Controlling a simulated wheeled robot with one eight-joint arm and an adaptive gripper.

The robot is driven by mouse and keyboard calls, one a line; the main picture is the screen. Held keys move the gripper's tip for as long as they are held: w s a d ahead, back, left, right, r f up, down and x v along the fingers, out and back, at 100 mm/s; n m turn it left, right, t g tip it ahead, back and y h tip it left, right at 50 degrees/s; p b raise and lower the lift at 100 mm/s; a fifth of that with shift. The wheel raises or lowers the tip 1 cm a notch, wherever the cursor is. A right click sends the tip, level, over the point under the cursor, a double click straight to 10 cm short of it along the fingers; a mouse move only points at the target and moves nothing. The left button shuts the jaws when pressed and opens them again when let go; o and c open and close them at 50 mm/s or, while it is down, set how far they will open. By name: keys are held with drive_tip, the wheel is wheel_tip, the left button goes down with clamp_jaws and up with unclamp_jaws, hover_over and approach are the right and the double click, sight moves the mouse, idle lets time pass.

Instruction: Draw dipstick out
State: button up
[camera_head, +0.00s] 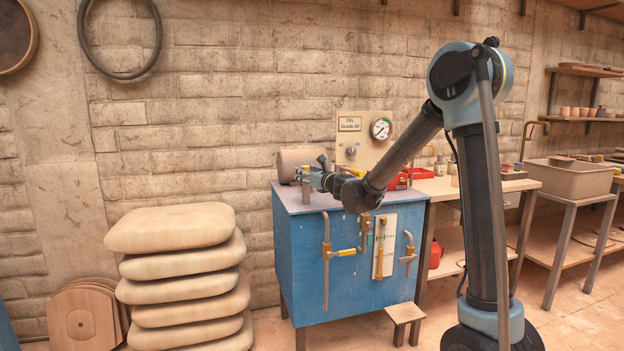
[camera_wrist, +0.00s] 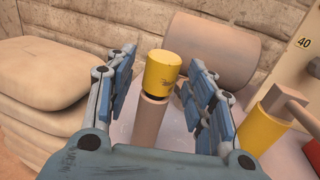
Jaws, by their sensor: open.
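The dipstick shows in the wrist view as a yellow cap (camera_wrist: 160,73) on top of an upright tan tube (camera_wrist: 150,119). My gripper (camera_wrist: 158,88) is open, with one blue-grey finger on each side of the yellow cap. Gaps show between both fingers and the cap, so it is not held. In the head view my gripper (camera_head: 308,178) is above the top of the blue cabinet (camera_head: 300,262), near its left side. The dipstick cap is not clearly seen there, and any rod inside the tube is hidden.
A tan cylinder (camera_wrist: 215,55) lies behind the tube. A yellow fitting with a handle (camera_wrist: 272,118) stands to the right. A panel with a dial gauge (camera_head: 381,128) rises behind the cabinet. Stacked sacks (camera_head: 185,262) stand to the left.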

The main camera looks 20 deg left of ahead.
drive_tip(key=shift+w+a, duration=0.15)
drive_tip(key=shift+w, duration=0.05)
drive_tip(key=c, duration=1.2)
drive_tip(key=shift+o, duration=0.2)
drive_tip(key=shift+r, duration=0.15)
drive_tip(key=shift+r, duration=6.35)
clamp_jaws()
drive_tip(key=shift+r, duration=0.1)
